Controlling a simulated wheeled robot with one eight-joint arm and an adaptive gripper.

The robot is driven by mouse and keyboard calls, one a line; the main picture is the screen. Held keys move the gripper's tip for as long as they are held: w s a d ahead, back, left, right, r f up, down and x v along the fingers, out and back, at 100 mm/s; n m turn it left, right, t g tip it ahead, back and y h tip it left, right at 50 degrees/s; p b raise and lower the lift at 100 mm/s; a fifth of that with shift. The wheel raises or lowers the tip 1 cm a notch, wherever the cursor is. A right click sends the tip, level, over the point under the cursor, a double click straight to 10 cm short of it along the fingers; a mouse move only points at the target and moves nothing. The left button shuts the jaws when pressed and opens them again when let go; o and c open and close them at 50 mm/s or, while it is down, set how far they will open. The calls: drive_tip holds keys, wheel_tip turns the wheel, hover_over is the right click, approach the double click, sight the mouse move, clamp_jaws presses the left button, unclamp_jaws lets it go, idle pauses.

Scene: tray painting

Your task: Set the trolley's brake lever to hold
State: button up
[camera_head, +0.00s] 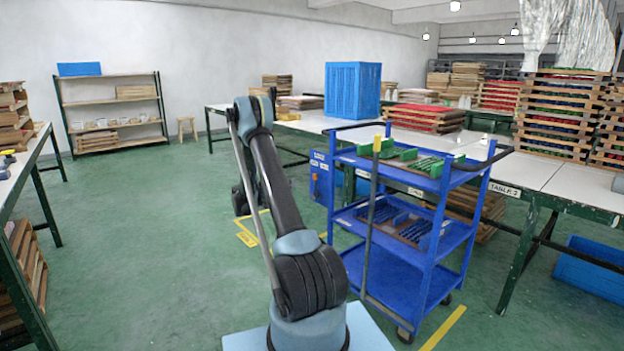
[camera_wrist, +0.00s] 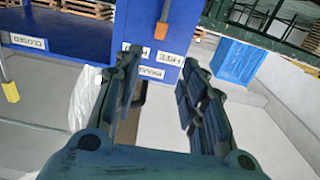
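The blue trolley (camera_head: 430,245) stands right of my arm in the head view, with loaded shelves. A blue panel (camera_head: 321,182) with small white labels shows at its left. The wrist view shows a blue panel (camera_wrist: 100,42) with several white labels; one (camera_wrist: 152,71) beside the fingers seems to read HOLD, another (camera_wrist: 168,57) FREE. An orange-tipped lever (camera_wrist: 162,28), probably the brake lever, hangs in the picture above these labels. My gripper (camera_wrist: 158,90) is open and empty, apart from the lever. In the head view it is mostly hidden behind my arm.
A grey pole with a yellow top (camera_head: 377,144) stands along the trolley's near side. A long white table (camera_head: 545,170) runs behind the trolley. A yellow-ended bar (camera_wrist: 10,91) is at the wrist view's left. Green floor (camera_head: 150,240) left of my arm is clear.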

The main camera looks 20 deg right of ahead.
drive_tip(key=x, duration=1.6)
drive_tip(key=shift+d, duration=0.25)
clamp_jaws()
